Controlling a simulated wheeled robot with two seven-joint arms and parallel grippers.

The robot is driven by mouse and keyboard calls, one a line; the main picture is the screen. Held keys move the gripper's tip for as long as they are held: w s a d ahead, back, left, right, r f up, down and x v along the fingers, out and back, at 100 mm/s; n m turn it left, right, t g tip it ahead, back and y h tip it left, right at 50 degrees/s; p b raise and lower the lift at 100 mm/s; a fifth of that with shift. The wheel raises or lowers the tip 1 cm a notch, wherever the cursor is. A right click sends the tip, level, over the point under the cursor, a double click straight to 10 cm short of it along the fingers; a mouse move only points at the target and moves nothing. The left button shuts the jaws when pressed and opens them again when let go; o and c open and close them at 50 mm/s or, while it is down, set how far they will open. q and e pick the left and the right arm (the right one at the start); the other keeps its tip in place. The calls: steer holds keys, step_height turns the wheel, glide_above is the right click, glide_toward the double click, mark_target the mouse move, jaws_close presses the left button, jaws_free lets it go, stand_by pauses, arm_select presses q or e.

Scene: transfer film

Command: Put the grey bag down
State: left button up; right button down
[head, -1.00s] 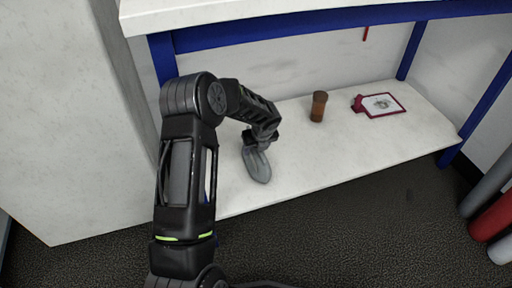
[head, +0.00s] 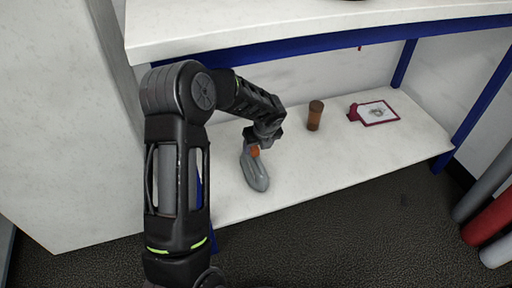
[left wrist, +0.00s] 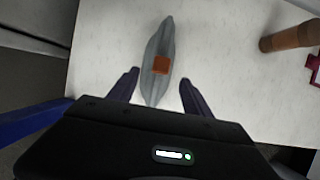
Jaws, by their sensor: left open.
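The grey bag (head: 256,173) lies on the white lower shelf (head: 331,172), below my left gripper (head: 257,144). In the left wrist view the grey bag (left wrist: 154,84) is a long, pointed shape with an orange-brown square patch (left wrist: 161,65) on it. The fingers of my left gripper (left wrist: 156,88) are spread, one on each side of the bag's near end, with a gap to it on both sides. My right gripper is in neither view.
A brown cylinder (head: 315,115) stands on the shelf right of the bag. A red-framed card (head: 377,113) lies farther right. The white upper top (head: 230,30) and blue frame (head: 471,100) enclose the shelf. Rolls (head: 485,213) stand at the far right.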

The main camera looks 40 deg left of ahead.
arm_select(q)
steer(key=shift+s+d+r, duration=0.15)
steer(key=shift+d+r, duration=0.1)
steer(key=shift+r, duration=0.4)
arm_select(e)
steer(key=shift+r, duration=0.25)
arm_select(q)
steer(key=s+d+f+n+h, duration=0.2)
steer(key=s+d+f+n, duration=0.25)
steer(key=d, duration=0.35)
steer(key=s+d+f+n+g+h, duration=0.1)
steer(key=s+d+f+n+h, duration=0.3)
steer(key=d, duration=0.4)
steer(key=s+d+f+n+h, duration=0.1)
steer(key=s+d+f+n, duration=0.25)
steer(key=d+f, duration=0.4)
steer(key=s+d+f+n, duration=0.3)
steer(key=s+d+n, duration=0.5)
steer(key=s+n, duration=0.5)
steer(key=shift+d+n+h, duration=0.3)
steer(key=shift+n, duration=0.9)
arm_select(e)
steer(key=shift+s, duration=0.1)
